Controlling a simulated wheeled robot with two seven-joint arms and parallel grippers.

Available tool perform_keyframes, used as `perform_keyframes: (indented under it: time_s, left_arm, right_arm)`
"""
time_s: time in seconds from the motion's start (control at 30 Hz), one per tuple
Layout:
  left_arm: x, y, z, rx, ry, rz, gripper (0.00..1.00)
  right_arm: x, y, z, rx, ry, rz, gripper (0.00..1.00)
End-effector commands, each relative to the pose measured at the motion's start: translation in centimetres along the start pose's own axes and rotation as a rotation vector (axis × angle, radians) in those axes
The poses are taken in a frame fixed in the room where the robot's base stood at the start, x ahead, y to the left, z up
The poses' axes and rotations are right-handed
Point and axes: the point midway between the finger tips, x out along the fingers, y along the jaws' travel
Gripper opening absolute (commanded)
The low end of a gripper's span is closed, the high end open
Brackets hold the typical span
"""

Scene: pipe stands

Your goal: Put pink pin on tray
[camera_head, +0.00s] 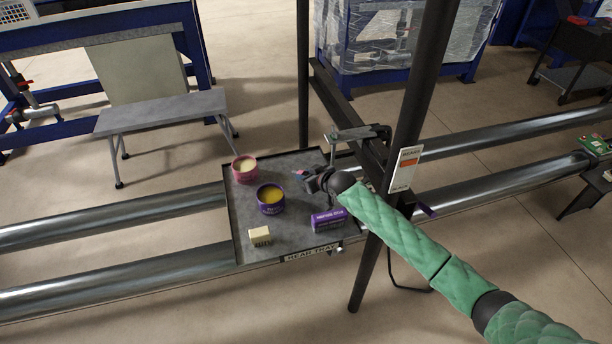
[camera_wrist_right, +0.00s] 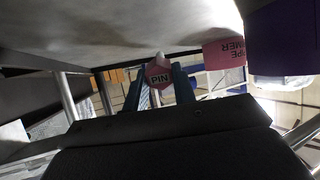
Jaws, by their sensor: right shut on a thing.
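The pink pin (camera_wrist_right: 158,77), marked "PIN", is held between the blue fingers of my right gripper (camera_wrist_right: 160,88) in the right wrist view. In the head view the right gripper (camera_head: 306,176) is over the back right part of the grey tray (camera_head: 246,215), with a small bit of the pin (camera_head: 299,172) showing at its tips. The tray surface also shows at the top of the right wrist view (camera_wrist_right: 90,25). The pin is close to the tray, but I cannot tell whether it touches. My left gripper is out of view.
On the tray are a pink tin (camera_head: 245,176), a purple tin (camera_head: 271,207), a purple box (camera_head: 328,220) and a cream box (camera_head: 260,237). A dark post (camera_head: 412,110) stands right of the tray, and a clamp (camera_head: 358,132) is behind it. Steel pipes (camera_head: 150,274) run alongside.

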Motion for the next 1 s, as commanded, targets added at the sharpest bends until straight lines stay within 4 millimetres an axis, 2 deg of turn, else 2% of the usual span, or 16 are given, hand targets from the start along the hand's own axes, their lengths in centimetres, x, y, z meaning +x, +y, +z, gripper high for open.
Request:
perform_keyframes:
  time_s: [0.27,0.5,0.53,0.63,0.67,0.87,0.93,1.0]
  left_arm:
    - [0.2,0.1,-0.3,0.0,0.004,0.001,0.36]
    - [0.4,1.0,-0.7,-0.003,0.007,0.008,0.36]
    - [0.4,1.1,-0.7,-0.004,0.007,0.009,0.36]
    - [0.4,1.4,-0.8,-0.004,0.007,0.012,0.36]
    - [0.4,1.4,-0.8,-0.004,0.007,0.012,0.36]
    - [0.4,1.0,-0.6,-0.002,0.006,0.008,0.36]
    - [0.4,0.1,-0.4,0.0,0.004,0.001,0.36]
    - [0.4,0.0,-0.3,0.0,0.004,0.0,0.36]
  right_arm:
    - [0.2,0.0,0.3,0.0,0.0,0.0,0.0]
    - [0.4,0.0,0.7,0.0,0.0,0.0,0.0]
    - [0.3,0.0,0.6,0.0,0.0,0.0,0.28]
    - [0.3,0.0,0.6,0.0,0.0,0.0,0.48]
    - [0.3,0.0,0.6,0.0,0.0,0.0,0.52]
    - [0.3,0.0,0.6,0.0,0.0,0.0,0.52]
    - [0.3,0.0,0.6,0.0,0.0,0.0,0.52]
    - [0.3,0.0,0.6,0.0,0.0,0.0,0.52]
